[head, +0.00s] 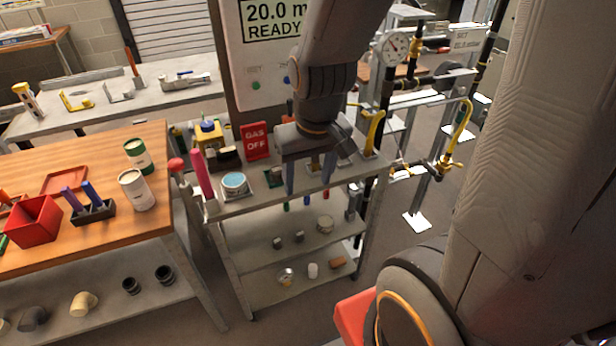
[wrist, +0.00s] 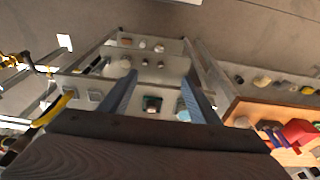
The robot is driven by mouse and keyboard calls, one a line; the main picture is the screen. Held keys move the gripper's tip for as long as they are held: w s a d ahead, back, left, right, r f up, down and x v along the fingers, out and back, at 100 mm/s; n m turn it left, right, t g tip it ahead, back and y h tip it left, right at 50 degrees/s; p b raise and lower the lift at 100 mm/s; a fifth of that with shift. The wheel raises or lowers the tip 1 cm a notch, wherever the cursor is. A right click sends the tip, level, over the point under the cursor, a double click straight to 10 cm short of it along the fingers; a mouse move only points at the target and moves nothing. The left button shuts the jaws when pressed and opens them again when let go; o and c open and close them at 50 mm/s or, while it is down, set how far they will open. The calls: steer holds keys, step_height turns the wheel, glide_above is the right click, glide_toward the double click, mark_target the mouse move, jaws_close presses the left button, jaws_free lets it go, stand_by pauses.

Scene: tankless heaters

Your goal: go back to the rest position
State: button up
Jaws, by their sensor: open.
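My gripper (head: 308,178) is open, with its two fingers pointing down over the top shelf of the grey metal cart (head: 240,205). In the wrist view my gripper (wrist: 157,92) shows two blue-grey fingers apart, with a small dark green-topped item (wrist: 152,104) seen between them. Nothing is held. In the head view the fingers hide part of the cart top, and I cannot tell how far above it they are.
A red GAS OFF sign (head: 256,141), a round blue-lidded tin (head: 234,184) and a pink cylinder (head: 203,174) stand on the cart. A wooden bench (head: 100,240) is at left. Pipes with a gauge (head: 391,48) stand at right. A display panel (head: 262,60) rises behind.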

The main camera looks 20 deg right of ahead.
step_height(320, 180, down, 7)
steer(key=b, duration=0.6)
steer(key=shift+g, duration=0.4)
steer(key=shift+r, duration=0.1)
stand_by(0.3)
